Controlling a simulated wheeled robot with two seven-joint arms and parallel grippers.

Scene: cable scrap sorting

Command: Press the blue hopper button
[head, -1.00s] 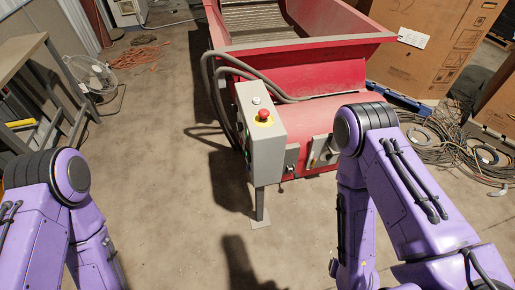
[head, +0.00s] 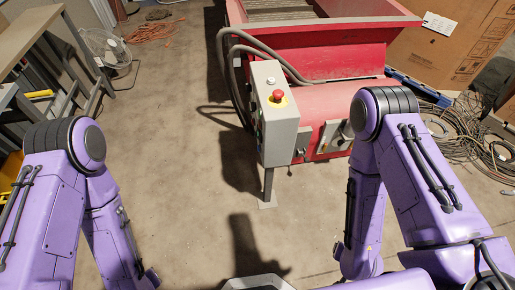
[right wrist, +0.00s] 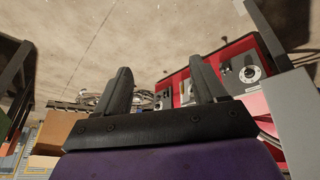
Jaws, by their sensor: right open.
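The grey control box (head: 279,118) stands on a post in front of the red hopper (head: 335,55). In the head view my arms stand either side of the box, and neither gripper shows.
Coiled cables (head: 462,140) lie on the floor at right, by a large cardboard box (head: 455,45). A fan (head: 108,48) and a workbench (head: 35,40) stand at left. Grey hoses loop behind the control box. The concrete floor before it is clear.

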